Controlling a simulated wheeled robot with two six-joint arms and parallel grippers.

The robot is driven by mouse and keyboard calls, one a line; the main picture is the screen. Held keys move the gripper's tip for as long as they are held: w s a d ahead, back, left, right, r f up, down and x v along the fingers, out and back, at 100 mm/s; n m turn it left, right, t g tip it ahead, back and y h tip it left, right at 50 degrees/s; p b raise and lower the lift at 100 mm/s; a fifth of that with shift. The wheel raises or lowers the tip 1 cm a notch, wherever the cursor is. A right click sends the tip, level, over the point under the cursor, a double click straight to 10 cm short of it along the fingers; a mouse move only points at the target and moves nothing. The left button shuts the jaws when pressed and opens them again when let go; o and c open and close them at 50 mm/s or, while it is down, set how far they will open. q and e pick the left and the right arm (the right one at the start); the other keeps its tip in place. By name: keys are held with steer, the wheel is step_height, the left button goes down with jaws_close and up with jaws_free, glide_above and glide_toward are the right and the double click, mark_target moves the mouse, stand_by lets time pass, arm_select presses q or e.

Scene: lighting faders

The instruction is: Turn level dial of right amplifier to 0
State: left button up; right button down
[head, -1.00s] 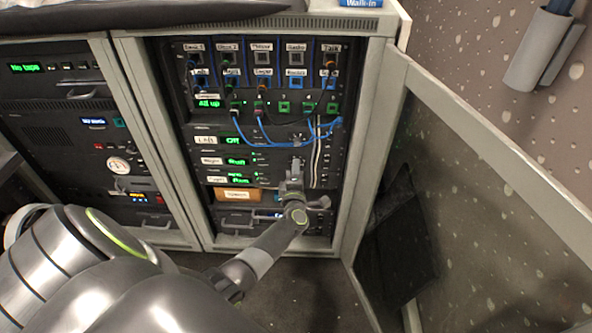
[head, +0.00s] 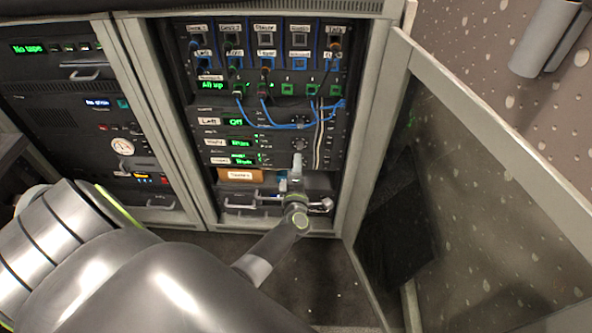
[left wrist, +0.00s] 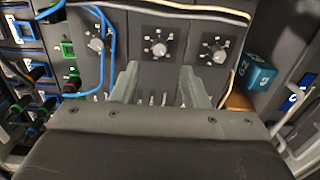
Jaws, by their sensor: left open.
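Three stacked amplifiers stand in the right rack, each with a label, green display and dial. In the left wrist view, the lowest amplifier's dial (left wrist: 219,54) is at the right, beside the middle dial (left wrist: 159,49) and top dial (left wrist: 97,44). The open, empty fingers (left wrist: 160,85) point towards the panel around the middle dial. My right gripper is out of view.
Blue cables (head: 285,126) and pale cables (head: 318,142) hang close to the dials. An orange-brown box (head: 240,175) and a blue block (left wrist: 258,72) lie below the amplifiers. An open glazed door (head: 480,190) stands on the right.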

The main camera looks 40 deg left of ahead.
arm_select(q)
steer(key=v, duration=1.1)
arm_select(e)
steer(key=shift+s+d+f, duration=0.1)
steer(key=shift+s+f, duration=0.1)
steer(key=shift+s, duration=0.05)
arm_select(q)
steer(key=shift+a, duration=0.1)
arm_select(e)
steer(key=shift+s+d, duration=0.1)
